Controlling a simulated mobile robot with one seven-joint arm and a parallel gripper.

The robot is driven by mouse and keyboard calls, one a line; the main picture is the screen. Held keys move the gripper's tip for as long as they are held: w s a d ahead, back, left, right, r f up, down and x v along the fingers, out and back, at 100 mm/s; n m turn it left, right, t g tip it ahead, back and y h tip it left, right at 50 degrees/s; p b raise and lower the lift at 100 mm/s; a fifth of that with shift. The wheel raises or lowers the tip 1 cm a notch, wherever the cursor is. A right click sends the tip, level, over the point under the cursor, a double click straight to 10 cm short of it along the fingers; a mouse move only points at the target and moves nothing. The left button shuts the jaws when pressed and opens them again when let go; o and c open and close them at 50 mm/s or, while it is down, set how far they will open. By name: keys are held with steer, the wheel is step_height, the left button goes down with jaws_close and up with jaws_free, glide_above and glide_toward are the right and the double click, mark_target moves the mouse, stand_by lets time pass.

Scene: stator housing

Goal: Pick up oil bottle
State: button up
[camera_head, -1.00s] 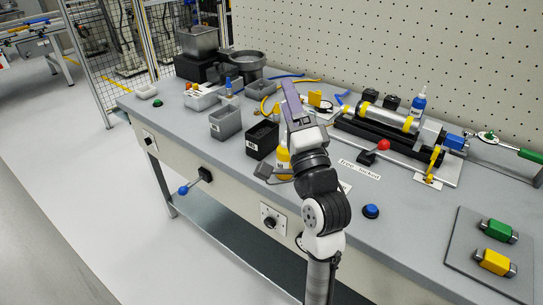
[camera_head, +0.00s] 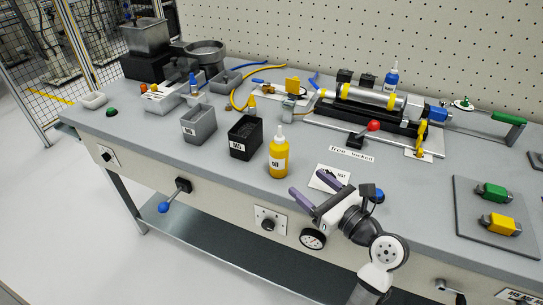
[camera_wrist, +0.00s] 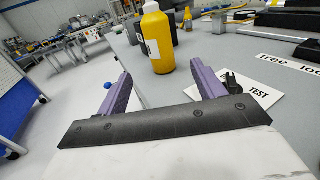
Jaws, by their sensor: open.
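The oil bottle (camera_head: 279,158) is yellow with a pale nozzle and a white label. It stands upright near the front edge of the bench. My gripper (camera_head: 310,188) has two purple fingers spread apart with nothing between them. It is to the right of the bottle and slightly nearer the front, apart from it. In the wrist view the bottle (camera_wrist: 158,40) stands beyond the fingertips, roughly centred between the fingers (camera_wrist: 161,75). Its top is cut off by the frame's upper edge.
A black bin (camera_head: 244,140) stands just left of the bottle, with a grey bin (camera_head: 198,124) beyond it. A clamp fixture (camera_head: 375,115) and a blue bottle (camera_head: 391,78) stand behind.

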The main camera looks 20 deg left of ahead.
mark_target(285, 164)
steer(key=p+x, duration=0.1)
steer(key=x, duration=0.7)
steer(key=shift+a, duration=0.15)
steer(key=shift+p+x, duration=0.75)
steer(key=shift+x, duration=2)
steer(key=shift+r, duration=0.15)
steer(key=shift+c, duration=0.3)
steer(key=c, duration=0.8)
